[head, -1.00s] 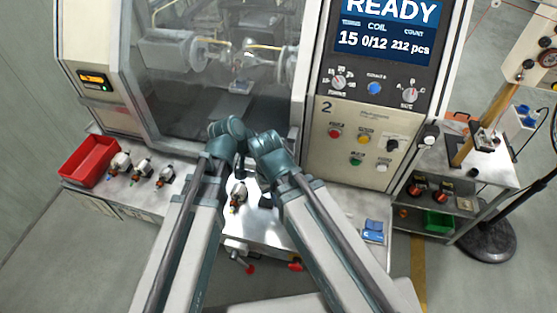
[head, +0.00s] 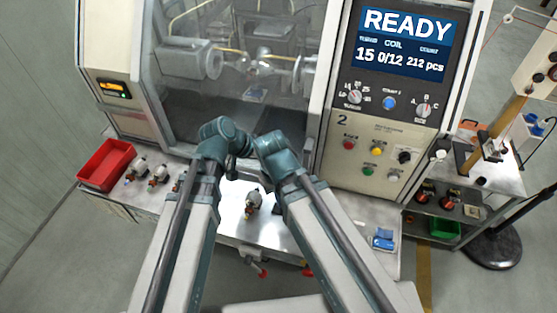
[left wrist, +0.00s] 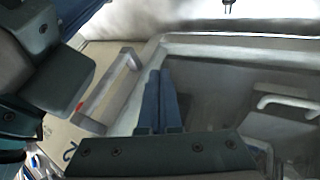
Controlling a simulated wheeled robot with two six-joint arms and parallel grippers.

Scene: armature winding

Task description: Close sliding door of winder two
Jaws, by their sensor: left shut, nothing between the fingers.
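Winder two, marked "2", fills the upper middle of the head view; its clear sliding door (head: 200,100) covers the winding chamber, and the chamber's shafts show through it. How far the door stands open cannot be told. In the left wrist view a grey bar handle (left wrist: 127,72) stands by the cream panel with the "2". My left gripper (left wrist: 155,82) is shut and empty, its blue fingers beside the handle and apart from it, in front of the chamber area. In the head view my forearms hide the left fingers. My right gripper's fingers are hidden there too.
A metal bench ledge (head: 228,212) runs below the winder, with a red bin (head: 106,165), several small armatures and a blue part (head: 382,239) on it. The control panel (head: 375,150) is at the right. A shelf cart (head: 480,180) stands farther right.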

